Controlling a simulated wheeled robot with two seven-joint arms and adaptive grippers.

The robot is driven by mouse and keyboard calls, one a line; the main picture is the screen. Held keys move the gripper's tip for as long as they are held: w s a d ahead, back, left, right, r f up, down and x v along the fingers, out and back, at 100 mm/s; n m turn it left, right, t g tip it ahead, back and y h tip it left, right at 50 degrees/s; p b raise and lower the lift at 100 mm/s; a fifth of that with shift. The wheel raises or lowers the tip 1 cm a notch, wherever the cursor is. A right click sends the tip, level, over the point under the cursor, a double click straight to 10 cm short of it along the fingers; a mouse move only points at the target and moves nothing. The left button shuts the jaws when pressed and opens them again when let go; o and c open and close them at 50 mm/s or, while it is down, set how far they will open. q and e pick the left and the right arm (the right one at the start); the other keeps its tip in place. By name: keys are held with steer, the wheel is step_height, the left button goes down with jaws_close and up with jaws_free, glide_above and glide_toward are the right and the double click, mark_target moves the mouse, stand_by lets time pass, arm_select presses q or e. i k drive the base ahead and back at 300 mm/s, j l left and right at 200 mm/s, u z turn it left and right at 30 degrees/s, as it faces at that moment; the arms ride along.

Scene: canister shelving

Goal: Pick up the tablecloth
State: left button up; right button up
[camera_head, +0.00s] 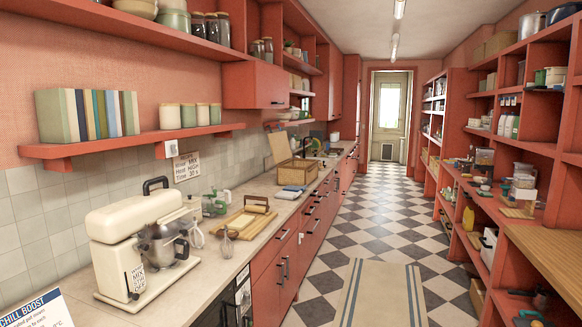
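A small folded white and blue cloth (291,192) lies on the left counter, just in front of a wicker basket (297,173). It is small in view, and I cannot tell for sure that it is the tablecloth. A beige runner with blue stripes (382,295) lies flat on the floor at the bottom centre. Neither of my grippers is in view.
The left counter (262,187) holds a cream stand mixer (140,240), a whisk (226,243), a wooden board (242,222) and a green hand mixer (215,203). Red shelving (508,141) with many goods lines the right.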

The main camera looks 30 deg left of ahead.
mark_target(281, 195)
steer(key=i+j+u, duration=0.1)
steer(key=i, duration=0.55)
steer(key=i+j+u, duration=0.1)
steer(key=i, duration=0.6)
steer(key=i+u, duration=0.1)
steer(key=i, duration=0.55)
steer(key=i+u, duration=0.1)
steer(key=i, duration=0.55)
steer(key=i+u, duration=0.1)
steer(key=i, duration=0.6)
steer(key=i+l+u, duration=0.1)
steer(key=i, duration=0.55)
steer(key=i+l+u, duration=0.1)
steer(key=i+l, duration=0.2)
steer(key=i, duration=0.35)
